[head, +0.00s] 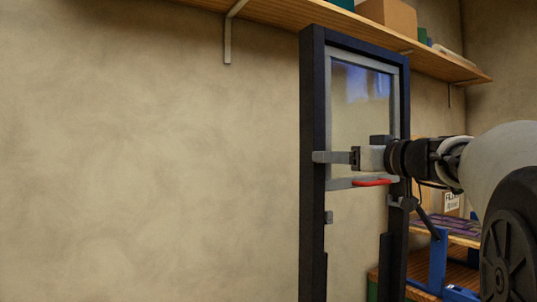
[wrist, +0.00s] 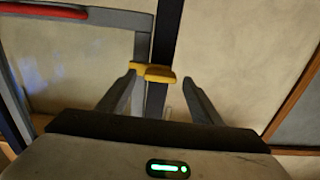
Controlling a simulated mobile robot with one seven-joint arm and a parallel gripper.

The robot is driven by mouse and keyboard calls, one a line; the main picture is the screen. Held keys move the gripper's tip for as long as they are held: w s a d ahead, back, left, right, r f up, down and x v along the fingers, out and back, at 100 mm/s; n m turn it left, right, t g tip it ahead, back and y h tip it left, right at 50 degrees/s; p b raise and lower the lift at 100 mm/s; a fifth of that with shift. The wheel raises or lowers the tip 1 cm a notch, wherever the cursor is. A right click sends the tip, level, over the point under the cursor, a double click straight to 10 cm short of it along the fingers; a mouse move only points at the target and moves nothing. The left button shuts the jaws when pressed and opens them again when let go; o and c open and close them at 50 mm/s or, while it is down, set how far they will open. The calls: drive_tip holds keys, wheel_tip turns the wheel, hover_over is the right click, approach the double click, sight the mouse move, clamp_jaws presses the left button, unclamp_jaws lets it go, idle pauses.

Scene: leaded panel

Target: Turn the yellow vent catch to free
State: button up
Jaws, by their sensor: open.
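The yellow vent catch (wrist: 153,72) shows in the wrist view as a short bar lying across the dark upright of the frame (wrist: 166,40). My gripper (wrist: 158,79) is open, with one finger on either side of the catch. The left fingertip is close to the catch's left end; I cannot tell if it touches. The right fingertip is a little apart from its right end. In the head view my gripper (head: 330,157) reaches across the panel to the left upright of the dark frame (head: 312,100). The catch cannot be made out there.
A red handle (head: 372,182) sits on the panel's grey rail, below my gripper; it also shows in the wrist view (wrist: 45,10). A wooden shelf (head: 275,15) with boxes runs above. A blue stand (head: 438,262) is at lower right. Bare wall lies left.

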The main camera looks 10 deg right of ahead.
drive_tip(key=shift+w+a, duration=0.15)
drive_tip(key=shift+w, duration=0.3)
drive_tip(key=shift+c, duration=0.2)
drive_tip(key=c, duration=1)
drive_tip(key=shift+m+b, duration=0.3)
drive_tip(key=shift+f+m+b, duration=0.2)
drive_tip(key=shift+m+b, duration=0.5)
drive_tip(key=shift+m, duration=7.9)
drive_tip(key=shift+d, duration=0.2)
